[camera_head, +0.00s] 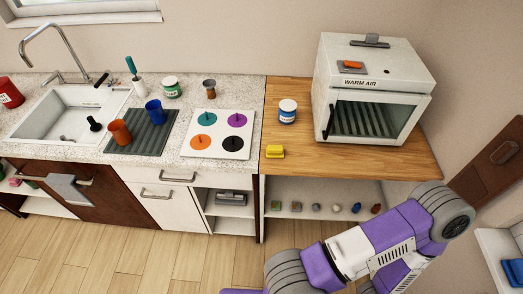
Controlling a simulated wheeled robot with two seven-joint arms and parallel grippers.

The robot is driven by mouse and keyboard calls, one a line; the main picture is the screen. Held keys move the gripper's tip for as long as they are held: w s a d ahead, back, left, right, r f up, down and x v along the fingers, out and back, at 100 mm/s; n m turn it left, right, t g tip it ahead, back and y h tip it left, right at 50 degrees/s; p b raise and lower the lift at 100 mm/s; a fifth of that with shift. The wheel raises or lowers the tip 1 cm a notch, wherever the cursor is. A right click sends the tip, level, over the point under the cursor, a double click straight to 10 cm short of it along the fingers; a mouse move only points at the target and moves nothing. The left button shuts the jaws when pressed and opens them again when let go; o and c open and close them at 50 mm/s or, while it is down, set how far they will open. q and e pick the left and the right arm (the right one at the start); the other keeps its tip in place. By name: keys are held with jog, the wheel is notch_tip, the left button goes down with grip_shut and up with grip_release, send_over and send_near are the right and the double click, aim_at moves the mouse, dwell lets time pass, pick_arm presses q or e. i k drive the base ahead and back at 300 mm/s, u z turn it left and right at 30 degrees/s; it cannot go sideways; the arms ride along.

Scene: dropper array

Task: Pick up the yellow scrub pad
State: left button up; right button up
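The yellow scrub pad (275,152) lies on the wooden counter (350,158), close to its front left corner. It is a small yellow block and nothing covers it. Purple and grey links of my own arm fill the lower right of the view, in front of and below the counter. Neither of my grippers shows in this view, so their position relative to the pad is hidden.
A white jar with a blue label (287,111) stands behind the pad. The white warm air cabinet (375,88) stands to the right. A white board with coloured discs (218,134) lies to the left. Small stones (316,207) sit on the shelf below.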

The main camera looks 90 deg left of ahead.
aim_at(272, 151)
jog(key=u, duration=3.7)
jog(key=i, duration=0.15)
jog(key=z, duration=0.75)
